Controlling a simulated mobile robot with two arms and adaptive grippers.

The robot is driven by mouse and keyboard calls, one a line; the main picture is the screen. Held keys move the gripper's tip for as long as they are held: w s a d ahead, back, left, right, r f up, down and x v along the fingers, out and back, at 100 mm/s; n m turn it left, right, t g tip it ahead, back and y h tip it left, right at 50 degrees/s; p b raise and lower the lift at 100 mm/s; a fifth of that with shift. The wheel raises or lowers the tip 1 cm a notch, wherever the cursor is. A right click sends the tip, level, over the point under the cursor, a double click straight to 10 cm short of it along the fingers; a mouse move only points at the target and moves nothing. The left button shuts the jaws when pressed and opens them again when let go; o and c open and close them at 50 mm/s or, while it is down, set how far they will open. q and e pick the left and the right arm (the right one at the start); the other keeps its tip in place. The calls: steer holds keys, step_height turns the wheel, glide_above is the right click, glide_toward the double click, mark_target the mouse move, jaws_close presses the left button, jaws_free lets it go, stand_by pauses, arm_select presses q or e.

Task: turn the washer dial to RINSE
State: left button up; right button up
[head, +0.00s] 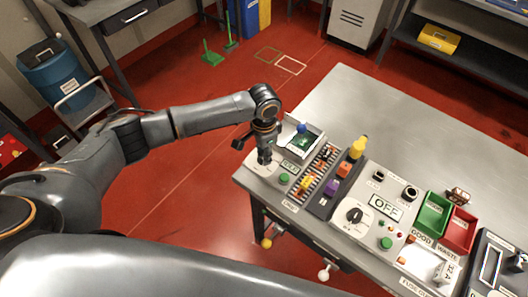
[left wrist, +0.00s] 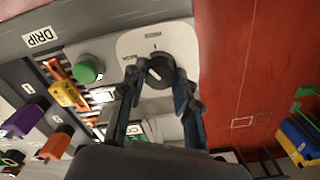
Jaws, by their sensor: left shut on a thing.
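A black round dial (left wrist: 160,72) on a white plate (left wrist: 183,42) sits between the fingertips of my left gripper (left wrist: 159,85) in the left wrist view. The gripper is shut on it. A pale pointer mark shows on the dial, and small labels stand around it, too small and turned to read surely. In the head view my left gripper (head: 264,158) points down at the left end of the bench panel, over the white plate (head: 252,169), and hides the dial. My right gripper is not in view.
A green button (head: 284,178) stands just right of the gripper. Beyond it are a slatted rack (head: 318,172), coloured blocks, another black dial (head: 354,215) near an OFF sign (head: 385,208), and green and red bins. The bench top (head: 370,110) behind is clear.

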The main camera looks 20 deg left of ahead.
arm_select(q)
steer(key=m+p, duration=0.1)
steer(key=m, duration=0.1)
steer(key=shift+m, duration=0.4)
steer(key=m, duration=0.3)
steer(key=o, duration=1)
steer(key=shift+c, duration=0.2)
step_height(320, 180, up, 4)
steer(key=p, duration=0.4)
steer(key=shift+f, duration=0.25)
